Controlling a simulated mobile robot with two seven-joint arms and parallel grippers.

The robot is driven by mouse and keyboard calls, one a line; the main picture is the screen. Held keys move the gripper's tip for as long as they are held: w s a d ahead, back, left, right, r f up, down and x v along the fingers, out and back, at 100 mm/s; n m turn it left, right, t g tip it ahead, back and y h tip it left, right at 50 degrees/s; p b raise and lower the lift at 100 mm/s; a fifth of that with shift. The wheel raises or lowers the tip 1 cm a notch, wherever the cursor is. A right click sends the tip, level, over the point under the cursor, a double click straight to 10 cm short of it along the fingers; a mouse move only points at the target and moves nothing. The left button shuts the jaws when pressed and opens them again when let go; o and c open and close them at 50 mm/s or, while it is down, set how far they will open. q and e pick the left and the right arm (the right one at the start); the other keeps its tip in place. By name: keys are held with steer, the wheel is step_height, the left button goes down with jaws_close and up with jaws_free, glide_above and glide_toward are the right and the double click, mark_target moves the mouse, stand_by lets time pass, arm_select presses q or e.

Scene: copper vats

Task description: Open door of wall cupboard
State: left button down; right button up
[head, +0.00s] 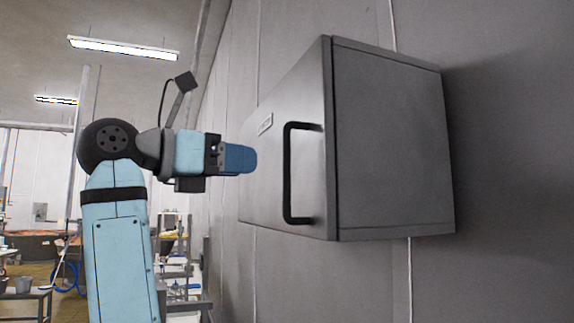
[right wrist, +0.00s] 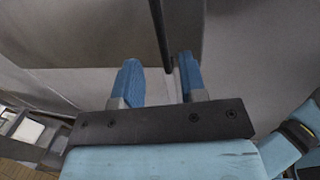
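The grey wall cupboard (head: 390,145) hangs on the wall at the right of the head view. Its door (head: 300,90) faces left and looks closed. A black bar handle (head: 288,175) stands upright on the door; it also shows in the right wrist view (right wrist: 160,30). My right gripper (head: 251,159) points at the door from the left, with a small visible gap before the handle. In the right wrist view its two blue fingers (right wrist: 158,58) are apart. The handle's lower end appears between them, nearer the right finger; contact cannot be told. My left gripper is not in view.
A small label (head: 265,124) is on the door. The grey panelled wall (head: 500,110) runs behind the cupboard. A low table (head: 25,295) and other equipment stand far off at the lower left. The space left of the door holds only my right arm.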

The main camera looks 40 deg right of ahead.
mark_target(284, 166)
steer(key=d+p, duration=0.1)
steer(key=d, duration=0.8)
steer(key=shift+s+d, duration=0.1)
steer(key=shift+s, duration=0.1)
jaws_close()
